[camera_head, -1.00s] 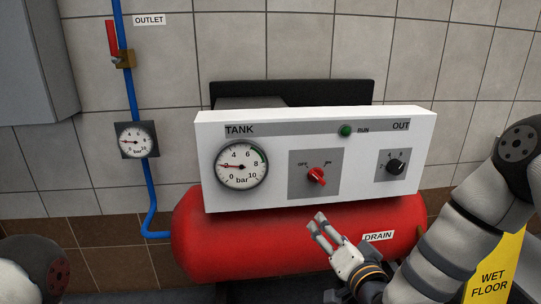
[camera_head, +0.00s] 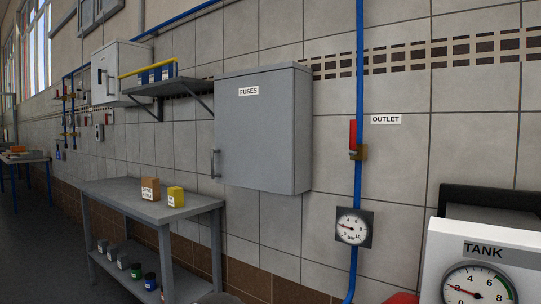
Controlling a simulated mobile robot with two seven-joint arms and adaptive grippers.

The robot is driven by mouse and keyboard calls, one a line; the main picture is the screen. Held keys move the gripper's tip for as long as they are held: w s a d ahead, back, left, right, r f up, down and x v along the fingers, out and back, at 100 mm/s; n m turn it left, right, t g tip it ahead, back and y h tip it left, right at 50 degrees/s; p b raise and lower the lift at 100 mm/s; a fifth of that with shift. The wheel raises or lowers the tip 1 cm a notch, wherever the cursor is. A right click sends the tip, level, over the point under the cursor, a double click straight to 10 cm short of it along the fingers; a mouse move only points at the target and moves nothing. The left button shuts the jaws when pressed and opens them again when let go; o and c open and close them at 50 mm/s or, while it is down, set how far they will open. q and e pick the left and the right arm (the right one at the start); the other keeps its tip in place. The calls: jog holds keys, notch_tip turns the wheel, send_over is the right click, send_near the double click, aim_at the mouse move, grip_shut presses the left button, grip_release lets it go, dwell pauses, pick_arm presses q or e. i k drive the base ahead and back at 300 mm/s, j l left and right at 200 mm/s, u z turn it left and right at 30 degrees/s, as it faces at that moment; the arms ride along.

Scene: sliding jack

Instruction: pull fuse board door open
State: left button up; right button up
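The fuse board is a grey wall cabinet (camera_head: 262,135) labelled FUSES, in the middle of the head view. Its door looks shut. A dark vertical handle (camera_head: 214,164) sits at the door's lower left edge. Neither gripper shows in the head view now. A small dark rounded piece at the bottom edge, below the cabinet, may be part of my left arm.
A grey workbench (camera_head: 140,204) with small boxes stands below and left of the cabinet. A wall shelf (camera_head: 165,88) is to the left. A blue pipe (camera_head: 359,115) with a gauge (camera_head: 354,227) and the tank panel (camera_head: 480,270) are to the right.

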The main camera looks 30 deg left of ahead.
aim_at(255, 114)
jog(key=u, duration=1.1)
